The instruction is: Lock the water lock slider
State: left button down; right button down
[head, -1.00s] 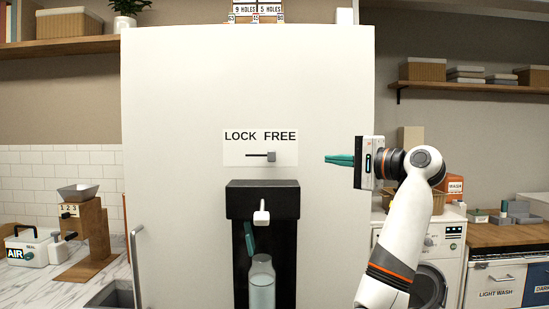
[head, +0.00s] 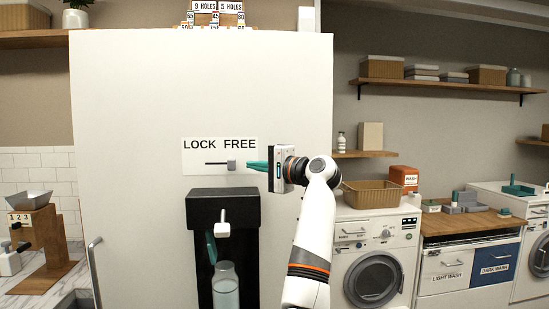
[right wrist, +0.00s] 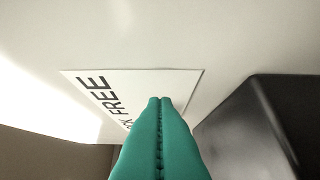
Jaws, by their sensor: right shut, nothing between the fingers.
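The lock slider is a small grey knob (head: 232,164) on a dark horizontal slot, set in a white plate (head: 192,168) marked LOCK on the left and FREE on the right. The knob stands at the right end of the slot, under FREE. My right gripper (head: 250,166) is shut and empty, its teal fingers pointing left just right of the knob. I cannot tell whether they touch. In the right wrist view the shut fingers (right wrist: 160,103) lie before the plate (right wrist: 185,84) and hide the knob.
Below the plate is a black water dispenser (head: 222,207) with a white spout (head: 223,226) and a bottle (head: 226,285) in its recess. The white cabinet panel (head: 130,120) around the plate is bare. A washing machine (head: 375,270) stands to the right.

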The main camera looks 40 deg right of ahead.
aim_at(232, 164)
jog(key=shift+w+a+p, duration=0.2)
jog(key=shift+w+a, duration=0.1)
jog(key=shift+a, duration=0.25)
jog(key=shift+w+a+p, duration=0.15)
jog(key=shift+w+a, duration=0.1)
jog(key=shift+a, duration=0.3)
jog(key=shift+d, duration=0.1)
jog(key=w+a, duration=0.1)
jog(key=a, duration=0.1)
jog(key=w+a, duration=0.2)
jog(key=a, duration=0.1)
jog(key=shift+w+a+p, duration=0.15)
jog(key=shift+a+p, duration=0.2)
jog(key=shift+d, duration=0.15)
